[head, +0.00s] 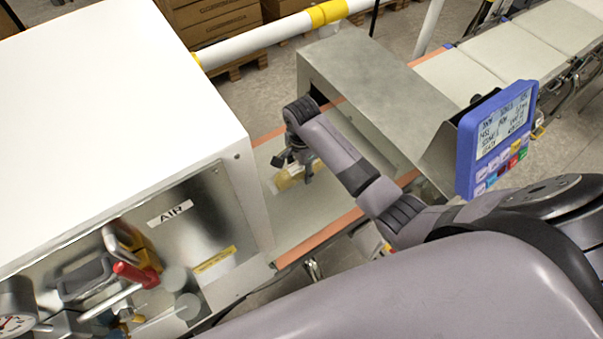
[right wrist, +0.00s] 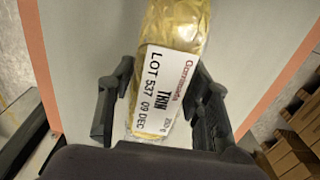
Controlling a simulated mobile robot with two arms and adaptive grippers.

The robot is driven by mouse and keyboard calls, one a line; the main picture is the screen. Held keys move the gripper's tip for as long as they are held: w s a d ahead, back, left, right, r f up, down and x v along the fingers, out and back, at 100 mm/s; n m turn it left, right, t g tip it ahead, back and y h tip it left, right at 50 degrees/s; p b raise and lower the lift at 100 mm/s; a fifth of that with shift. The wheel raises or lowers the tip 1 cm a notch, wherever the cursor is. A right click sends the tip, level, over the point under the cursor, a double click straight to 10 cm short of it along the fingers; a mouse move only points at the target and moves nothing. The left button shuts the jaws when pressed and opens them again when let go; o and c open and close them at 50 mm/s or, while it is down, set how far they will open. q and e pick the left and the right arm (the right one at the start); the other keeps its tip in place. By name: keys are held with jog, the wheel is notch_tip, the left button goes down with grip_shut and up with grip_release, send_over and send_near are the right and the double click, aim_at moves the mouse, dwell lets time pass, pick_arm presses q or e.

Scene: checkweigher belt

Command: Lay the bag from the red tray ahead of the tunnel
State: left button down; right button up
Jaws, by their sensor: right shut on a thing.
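A gold bag (head: 288,179) with a white label is at the belt (head: 311,215), in the gap between the white cabinet and the grey metal tunnel (head: 385,80). My right gripper (head: 296,168) reaches down over it. In the right wrist view the bag (right wrist: 183,28) lies between the two black fingers of the gripper (right wrist: 162,95), which is shut on it. Its label reads "LOT 537 09 DEC". I cannot tell whether the bag touches the belt. The red tray and my left gripper are not in view.
The white cabinet (head: 100,90) marked "AIR" stands left of the gap. A blue display (head: 496,140) stands by the tunnel's near right side. A white and yellow rail (head: 270,38) runs behind. Bare belt shows on the near side of the bag.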

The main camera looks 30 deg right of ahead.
aim_at(301, 176)
notch_tip(301, 176, down, 3)
jog(key=shift+f+p, duration=0.15)
jog(key=shift+p, duration=0.15)
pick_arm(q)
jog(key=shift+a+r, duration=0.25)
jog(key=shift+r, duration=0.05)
pick_arm(e)
jog(key=shift+f, duration=0.1)
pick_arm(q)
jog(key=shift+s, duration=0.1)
pick_arm(e)
jog(key=o, duration=1.5)
jog(key=shift+f, duration=0.15)
pick_arm(q)
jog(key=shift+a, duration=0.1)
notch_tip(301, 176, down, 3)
jog(key=b, duration=0.2)
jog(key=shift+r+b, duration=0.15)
jog(key=shift+b, duration=0.25)
pick_arm(e)
notch_tip(301, 176, up, 12)
jog(key=shift+r, duration=0.15)
